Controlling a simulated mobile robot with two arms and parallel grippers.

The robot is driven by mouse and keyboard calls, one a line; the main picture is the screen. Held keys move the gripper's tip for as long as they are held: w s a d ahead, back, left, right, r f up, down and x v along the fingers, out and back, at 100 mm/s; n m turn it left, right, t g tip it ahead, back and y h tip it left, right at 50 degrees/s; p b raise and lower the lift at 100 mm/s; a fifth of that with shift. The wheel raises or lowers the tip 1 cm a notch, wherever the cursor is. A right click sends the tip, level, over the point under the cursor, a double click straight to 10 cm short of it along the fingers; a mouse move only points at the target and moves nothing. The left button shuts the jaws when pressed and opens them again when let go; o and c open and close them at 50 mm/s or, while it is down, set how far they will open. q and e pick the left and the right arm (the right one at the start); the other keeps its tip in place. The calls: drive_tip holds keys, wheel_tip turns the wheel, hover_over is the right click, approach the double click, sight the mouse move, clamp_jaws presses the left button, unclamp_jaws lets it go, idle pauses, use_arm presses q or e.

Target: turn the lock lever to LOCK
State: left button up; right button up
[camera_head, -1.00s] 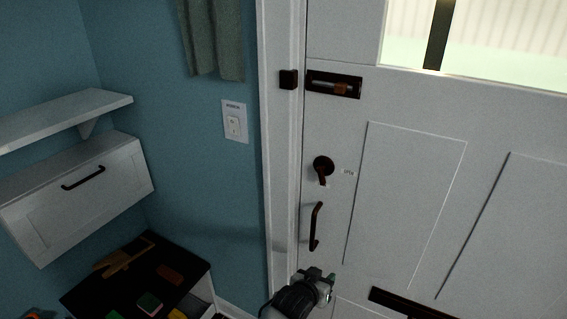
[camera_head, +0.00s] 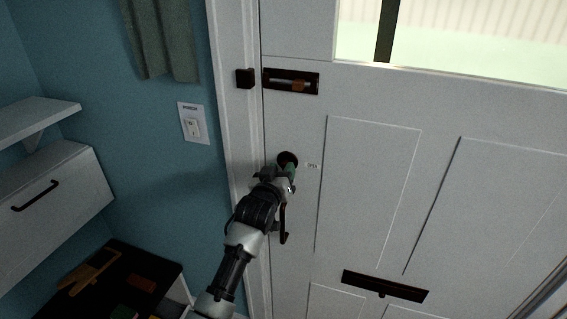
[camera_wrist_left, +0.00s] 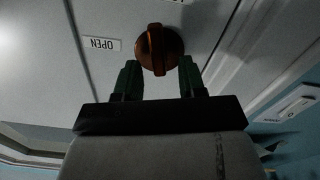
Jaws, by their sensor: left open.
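The lock lever is a dark bronze round plate with a raised lever, on the white door. In the head view its plate (camera_head: 287,158) shows above my left gripper (camera_head: 284,176), which hides the lever's lower part. In the left wrist view the lever (camera_wrist_left: 157,48) lies just beyond and between the two green fingertips of my left gripper (camera_wrist_left: 160,72). The fingers are apart, and I see no clear contact. A small white label (camera_wrist_left: 101,44) reading OPEN, upside down in that view, is beside the plate. My right gripper is not in view.
A slide bolt (camera_head: 291,81) is above the lock. A dark pull handle (camera_head: 284,222) is below it, partly behind my arm. A mail slot (camera_head: 385,286) is lower right. A light switch (camera_head: 193,123) and a white cabinet (camera_head: 60,200) are on the left.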

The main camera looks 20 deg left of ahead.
use_arm(q)
drive_tip(key=shift+w+d, duration=0.1)
drive_tip(key=shift+w, duration=1)
drive_tip(key=shift+c, duration=0.3)
clamp_jaws()
drive_tip(key=shift+m+p, duration=0.35)
drive_tip(key=shift+m, duration=1.25)
drive_tip(key=shift+o, duration=0.3)
unclamp_jaws()
